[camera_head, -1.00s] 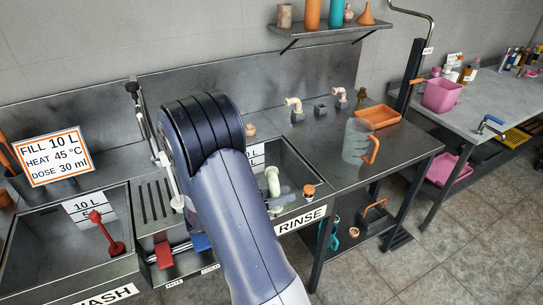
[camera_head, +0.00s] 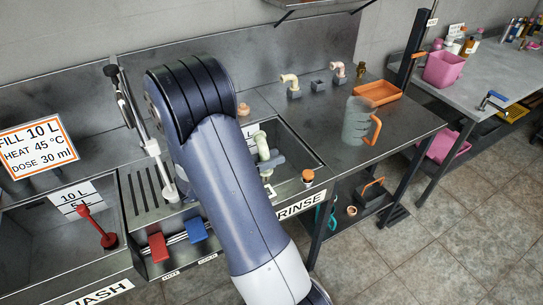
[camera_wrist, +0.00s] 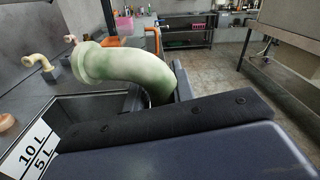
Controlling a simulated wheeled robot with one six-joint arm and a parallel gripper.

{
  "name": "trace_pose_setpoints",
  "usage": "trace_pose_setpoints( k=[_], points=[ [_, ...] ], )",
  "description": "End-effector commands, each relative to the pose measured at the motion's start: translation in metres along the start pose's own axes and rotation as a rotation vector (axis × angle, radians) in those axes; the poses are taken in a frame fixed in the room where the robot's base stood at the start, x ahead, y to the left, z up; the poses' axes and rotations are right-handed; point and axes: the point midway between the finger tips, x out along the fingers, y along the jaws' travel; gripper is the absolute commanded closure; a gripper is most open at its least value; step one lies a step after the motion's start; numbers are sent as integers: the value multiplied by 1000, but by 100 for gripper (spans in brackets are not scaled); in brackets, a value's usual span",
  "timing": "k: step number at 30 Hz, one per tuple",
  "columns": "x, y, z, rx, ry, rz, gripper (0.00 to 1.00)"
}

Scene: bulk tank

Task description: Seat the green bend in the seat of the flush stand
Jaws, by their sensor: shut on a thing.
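The pale green bend (camera_head: 263,146) is over the rinse basin in the head view. It fills the upper middle of the wrist view (camera_wrist: 130,68), its collared mouth facing left. My gripper (camera_head: 270,164) is shut on its lower part; that grip is partly hidden in both views. The flush stand's bare grey seat block (camera_head: 318,86) is on the counter behind and right of the basin. It stands between a cream bend (camera_head: 290,82) and a pinkish bend (camera_head: 338,70). The green bend is apart from the seat. I cannot make out the bare seat in the wrist view.
A clear jug (camera_head: 357,122) with an orange handle and an orange tray (camera_head: 378,92) stand right of the seats. An orange-capped item (camera_head: 308,176) sits at the basin's right rim. The counter before the seats is clear.

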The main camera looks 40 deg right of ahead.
Motion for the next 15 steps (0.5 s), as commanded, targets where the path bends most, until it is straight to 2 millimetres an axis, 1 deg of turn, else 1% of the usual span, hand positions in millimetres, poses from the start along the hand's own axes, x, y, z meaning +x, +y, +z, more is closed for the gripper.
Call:
trace_pose_setpoints(
  k=[1,9,15],
  points=[
    [0,2,-7,-1,0,-1,100],
    [0,8,-33,0,0,-1,100],
    [0,11,-48,1,0,-1,100]
  ],
)
